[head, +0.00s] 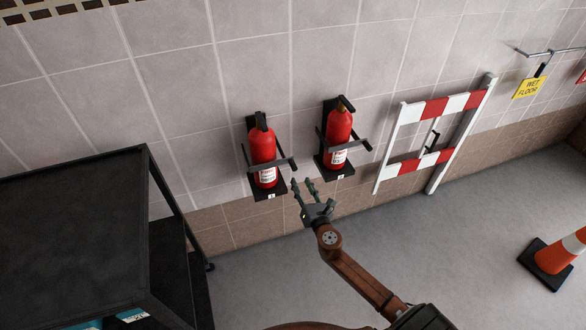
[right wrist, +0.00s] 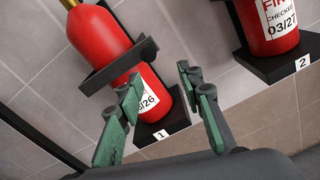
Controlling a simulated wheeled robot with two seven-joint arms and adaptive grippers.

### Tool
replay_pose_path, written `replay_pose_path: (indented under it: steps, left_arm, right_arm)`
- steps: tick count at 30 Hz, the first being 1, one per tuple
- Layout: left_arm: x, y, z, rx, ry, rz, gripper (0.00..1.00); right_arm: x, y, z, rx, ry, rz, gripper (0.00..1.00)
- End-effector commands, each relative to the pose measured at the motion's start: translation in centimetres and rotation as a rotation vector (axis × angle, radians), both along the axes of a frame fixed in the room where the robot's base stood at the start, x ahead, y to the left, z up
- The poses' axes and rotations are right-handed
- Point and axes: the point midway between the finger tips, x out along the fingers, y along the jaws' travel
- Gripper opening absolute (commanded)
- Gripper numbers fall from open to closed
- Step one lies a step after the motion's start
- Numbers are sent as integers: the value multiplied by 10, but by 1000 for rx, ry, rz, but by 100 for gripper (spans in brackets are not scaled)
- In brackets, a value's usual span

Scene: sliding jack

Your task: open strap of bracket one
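Bracket one (head: 270,193) is a black wall mount with a label "1", holding a red fire extinguisher (head: 263,147). Its dark strap (head: 272,163) crosses the front of the extinguisher, and the end of the strap sticks out to the right. In the right wrist view the strap (right wrist: 112,71) crosses the red body, with its end tab (right wrist: 148,47) ahead of my fingers. My right gripper (head: 302,185) is open and empty, just below and right of the strap end in the head view. Its two green fingers (right wrist: 158,82) stand apart, with a gap to the strap. My left gripper is not in view.
Bracket two (head: 336,173) with another red extinguisher (head: 339,127) hangs to the right. A red-and-white barrier (head: 433,107) leans farther right, and a cone (head: 553,259) stands on the floor. A black shelf unit (head: 75,230) fills the left. Open floor lies in front of the wall.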

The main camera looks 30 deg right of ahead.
Motion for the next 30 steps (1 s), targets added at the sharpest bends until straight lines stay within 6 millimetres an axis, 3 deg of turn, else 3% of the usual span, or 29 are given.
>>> replay_pose_path:
  steps: [3, 11, 19, 30]
  left_arm:
    - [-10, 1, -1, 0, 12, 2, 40]
    - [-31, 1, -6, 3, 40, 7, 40]
    - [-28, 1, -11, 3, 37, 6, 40]
    - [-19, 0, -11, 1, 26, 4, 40]
  right_arm:
    - [6, 4, 18, -54, -25, 9, 34]
    - [42, -4, 19, -59, -25, 8, 34]
    - [73, -12, 18, -56, -24, 9, 34]
    - [78, -13, 18, -55, -23, 9, 34]
